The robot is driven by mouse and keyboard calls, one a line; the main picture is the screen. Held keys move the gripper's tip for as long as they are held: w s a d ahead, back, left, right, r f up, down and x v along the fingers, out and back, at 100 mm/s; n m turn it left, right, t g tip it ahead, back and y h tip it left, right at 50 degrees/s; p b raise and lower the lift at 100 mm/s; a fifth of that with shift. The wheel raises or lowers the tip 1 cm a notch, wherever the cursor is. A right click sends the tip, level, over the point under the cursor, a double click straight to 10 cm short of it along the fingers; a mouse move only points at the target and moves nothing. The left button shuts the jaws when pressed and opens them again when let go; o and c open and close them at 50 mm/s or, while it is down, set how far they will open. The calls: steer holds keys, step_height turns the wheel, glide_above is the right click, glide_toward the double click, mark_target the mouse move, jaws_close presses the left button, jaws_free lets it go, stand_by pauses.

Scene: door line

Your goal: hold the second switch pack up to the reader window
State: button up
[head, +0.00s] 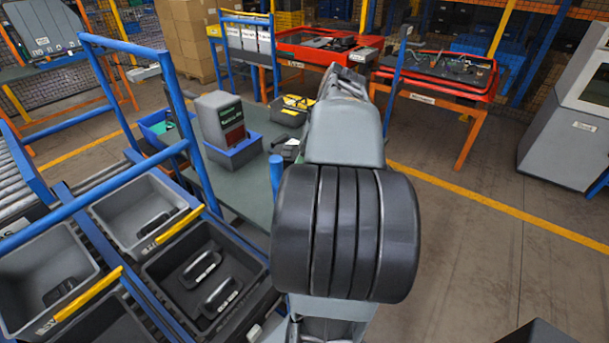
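Dark, handle-shaped packs with pale labels, which look like the switch packs, lie in a dark tote (168,289) at the lower left. One pack (200,268) lies behind another (221,298). A grey box-shaped device (213,103) with a green panel and a dark red window (234,136) looks like the reader. It stands at a blue tray on the grey-green bench, left of my arm. My arm rises through the middle of the picture and hides its own end. I cannot make out my gripper or anything it may hold.
Grey totes (120,204) with yellow bars and more dark packs stand beside the dark tote. A blue frame post (190,130) rises between totes and bench. A dark object (288,149) shows beside my arm. Red-topped benches (440,72) stand behind. The floor at right is open.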

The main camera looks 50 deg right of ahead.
step_height(320, 180, down, 2)
steer(key=shift+w+f+b, duration=0.15)
steer(key=shift+f+b, duration=0.1)
steer(key=shift+b, duration=0.4)
steer(key=w+a+p, duration=0.1)
steer(key=w, duration=1)
steer(key=shift+w+a, duration=0.3)
steer(key=shift+a, duration=0.05)
steer(key=shift+s, duration=0.1)
steer(key=s, duration=0.4)
steer(key=s+d, duration=0.1)
steer(key=s, duration=0.2)
steer(key=s+b, duration=0.1)
steer(key=s, duration=0.3)
steer(key=shift+s+d, duration=0.35)
